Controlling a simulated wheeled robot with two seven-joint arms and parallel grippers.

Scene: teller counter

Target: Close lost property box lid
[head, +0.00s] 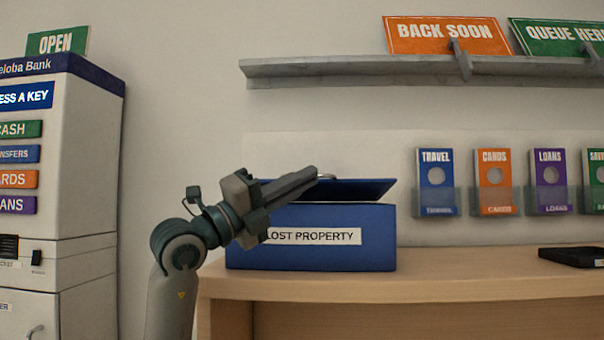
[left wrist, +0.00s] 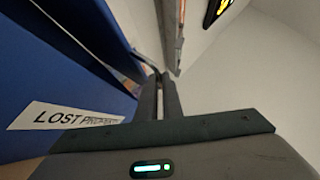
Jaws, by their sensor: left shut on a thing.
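The blue lost property box (head: 375,245), with a white "LOST PROPERTY" label, stands on the counter. Its blue lid (head: 360,188) is low over the box, with a narrow dark gap beneath it, so it is slightly ajar. A small grey handle (head: 327,177) shows on top of the lid. My left gripper (head: 314,173) reaches over the lid from the left, fingers shut at the handle. In the left wrist view the fingers (left wrist: 168,90) are close together by a thin curved handle (left wrist: 146,62); the box front (left wrist: 50,75) and label are at left. My right gripper is out of view.
The wooden counter (head: 480,287) is clear right of the box up to a black tray-like item (head: 575,257). Leaflet holders (head: 437,180) hang on the wall behind. A grey shelf (head: 340,70) with signs is above. A white bank machine (head: 80,150) stands at left.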

